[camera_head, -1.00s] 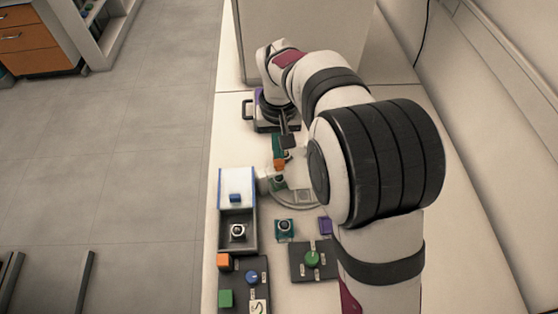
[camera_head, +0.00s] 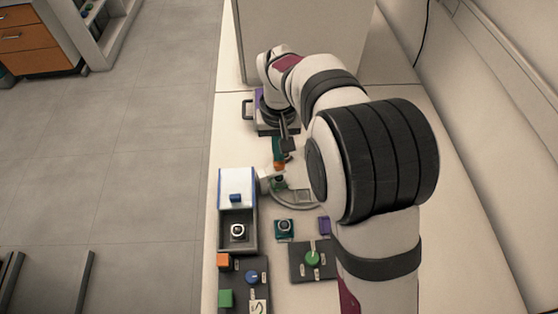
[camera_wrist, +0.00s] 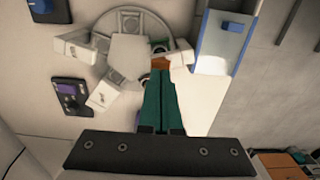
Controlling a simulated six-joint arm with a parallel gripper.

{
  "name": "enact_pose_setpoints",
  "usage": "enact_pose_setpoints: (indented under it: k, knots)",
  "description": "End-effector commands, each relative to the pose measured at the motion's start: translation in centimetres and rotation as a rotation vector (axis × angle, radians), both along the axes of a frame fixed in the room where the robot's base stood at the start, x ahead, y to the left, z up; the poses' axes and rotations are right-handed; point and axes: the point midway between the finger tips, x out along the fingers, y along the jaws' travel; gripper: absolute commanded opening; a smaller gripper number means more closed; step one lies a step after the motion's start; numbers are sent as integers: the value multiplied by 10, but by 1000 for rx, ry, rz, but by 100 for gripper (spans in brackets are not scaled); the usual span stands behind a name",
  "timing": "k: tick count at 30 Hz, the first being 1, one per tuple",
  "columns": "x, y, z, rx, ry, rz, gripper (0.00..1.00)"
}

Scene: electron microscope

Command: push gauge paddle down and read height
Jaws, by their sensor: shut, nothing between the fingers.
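My gripper (camera_wrist: 160,74) is shut and empty, its two long green fingers side by side in the wrist view. In the head view the gripper (camera_head: 278,157) shows only in part, beyond my arm. A small orange part (camera_wrist: 161,62), which looks like the gauge paddle, lies just past the fingertips. It also shows in the head view (camera_head: 279,166), right at the finger ends. I cannot tell whether they touch. The white gauge stand (camera_wrist: 90,48) has a round base (camera_head: 297,202). My arm and fingers hide part of it, and no height reading is legible.
A white and blue tray (camera_head: 237,185) stands left of the gauge. Toward the front are a teal block with a dial (camera_head: 285,229), a purple block (camera_head: 324,226) and a dark panel with a green knob (camera_head: 312,259). A tall grey cabinet (camera_head: 310,35) stands at the back.

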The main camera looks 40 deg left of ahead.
Motion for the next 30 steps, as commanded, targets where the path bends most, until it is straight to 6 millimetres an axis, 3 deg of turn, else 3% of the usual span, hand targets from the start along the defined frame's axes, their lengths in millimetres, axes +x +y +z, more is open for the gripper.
enact_pose_setpoints:
  k: [30]
  knots:
    - [0, 0, -17, 1, 1, -1, 0]
